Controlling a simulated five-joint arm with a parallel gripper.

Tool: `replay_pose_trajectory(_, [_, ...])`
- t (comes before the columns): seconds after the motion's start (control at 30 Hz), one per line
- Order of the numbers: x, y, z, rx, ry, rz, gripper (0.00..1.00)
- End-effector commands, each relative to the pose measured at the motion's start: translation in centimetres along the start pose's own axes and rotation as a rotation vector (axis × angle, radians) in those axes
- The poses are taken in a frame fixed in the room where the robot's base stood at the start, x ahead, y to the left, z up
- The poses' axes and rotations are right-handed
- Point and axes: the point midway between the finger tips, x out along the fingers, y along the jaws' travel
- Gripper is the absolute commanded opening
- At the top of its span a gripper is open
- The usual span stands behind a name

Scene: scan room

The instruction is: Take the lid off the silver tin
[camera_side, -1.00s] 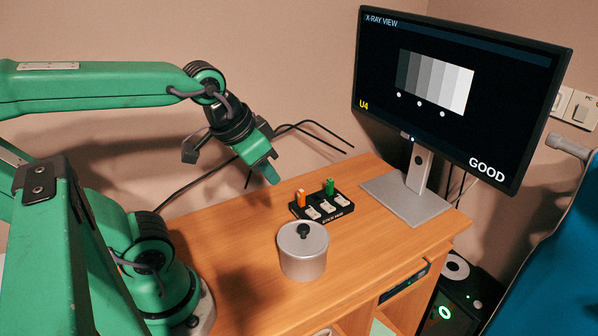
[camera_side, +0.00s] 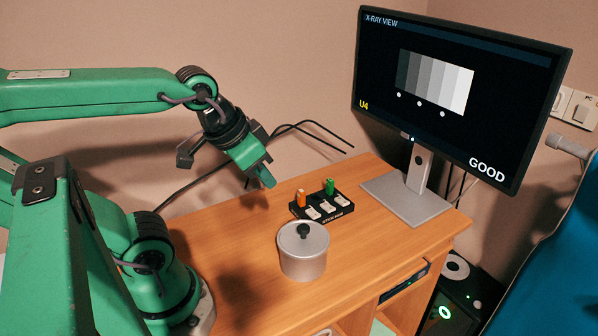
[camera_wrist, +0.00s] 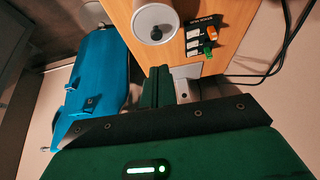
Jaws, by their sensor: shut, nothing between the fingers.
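The silver tin (camera_side: 303,262) stands upright on the wooden desk with its lid (camera_side: 286,238) on. A black knob (camera_side: 303,231) sits at the lid's centre. In the wrist view the tin (camera_wrist: 142,25) shows from above at the top, partly cut by the frame edge, with the knob (camera_wrist: 157,33) visible. My gripper (camera_side: 262,182) is shut and empty, in the air up and to the left of the tin in the side view, apart from it. In the wrist view my gripper's fingers (camera_wrist: 168,85) point toward the tin.
A black stick hub (camera_side: 328,213) stands behind the tin, holding an orange stick (camera_side: 301,198), a green stick (camera_side: 329,187) and white ones. A monitor (camera_side: 455,95) on a grey stand (camera_side: 408,200) is at the back right. The desk (camera_side: 385,243) is bare right of the tin.

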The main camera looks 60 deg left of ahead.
Motion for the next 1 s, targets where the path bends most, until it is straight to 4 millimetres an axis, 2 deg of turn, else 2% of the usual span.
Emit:
replay_pose_trajectory(0.3, [0.0, 0.0, -0.01, 0.0, 0.0, 0.0, 0.02])
replay_pose_trajectory(0.53, [0.0, 0.0, -0.01, 0.0, 0.0, 0.0, 0.47])
replay_pose_trajectory(0.57, [0.0, 0.0, -0.01, 0.0, 0.0, 0.0, 0.49])
replay_pose_trajectory(1.0, [0.23, 0.01, -0.24, -0.016, -0.018, 0.0, 0.49])
